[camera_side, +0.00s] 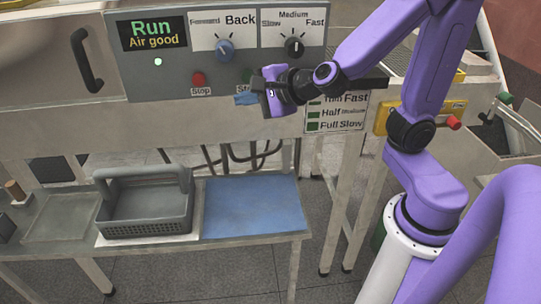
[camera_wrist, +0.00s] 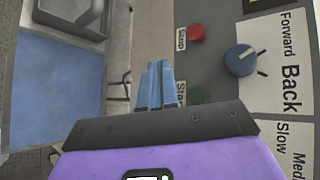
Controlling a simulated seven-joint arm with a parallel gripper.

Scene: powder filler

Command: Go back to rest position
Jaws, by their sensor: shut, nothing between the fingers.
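My gripper (camera_side: 247,98) is in front of the lower part of the grey control panel (camera_side: 160,85), near the green start button (camera_side: 247,76), in the side view. In the wrist view its two blue fingers (camera_wrist: 156,86) are together with nothing between them. The red stop button (camera_side: 198,79) is to the left in the side view. The panel display (camera_side: 152,34) reads "Run" and "Air good". My purple arm reaches in from the right.
A blue knob (camera_side: 225,49) and a black knob (camera_side: 294,46) stick out above the gripper. A grey basket (camera_side: 148,228) stands on the low table beside a bare blue mat (camera_side: 253,206). A speed sign (camera_side: 337,113) hangs below the panel, close to the arm.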

